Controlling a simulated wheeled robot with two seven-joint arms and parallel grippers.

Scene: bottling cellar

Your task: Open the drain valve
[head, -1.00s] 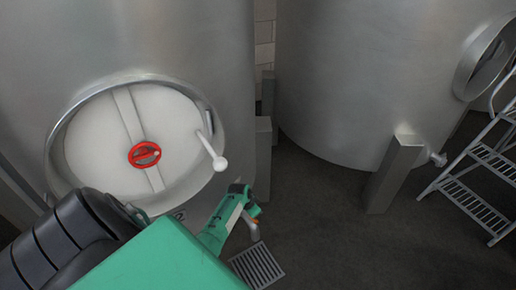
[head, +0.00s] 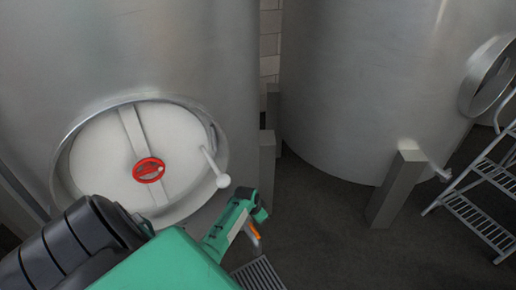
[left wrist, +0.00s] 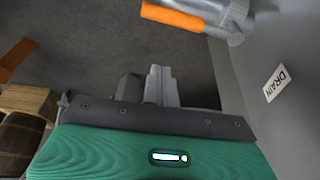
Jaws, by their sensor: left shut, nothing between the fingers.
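The drain valve shows in the left wrist view as a metal body (left wrist: 232,18) with an orange handle (left wrist: 172,17), at the top of the picture, beside a grey wall with a "DRAIN" label (left wrist: 277,82). In the left wrist view, my left gripper's fingers (left wrist: 146,84) are shut and empty, apart from the handle. My right gripper is not in view.
A large steel tank (head: 120,45) with a round white hatch (head: 100,150), red handwheel (head: 149,170) and white-knobbed lever (head: 222,181) stands at left. Under my left arm is a floor grate (head: 262,275). A second tank (head: 365,80) and metal steps (head: 482,205) stand right.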

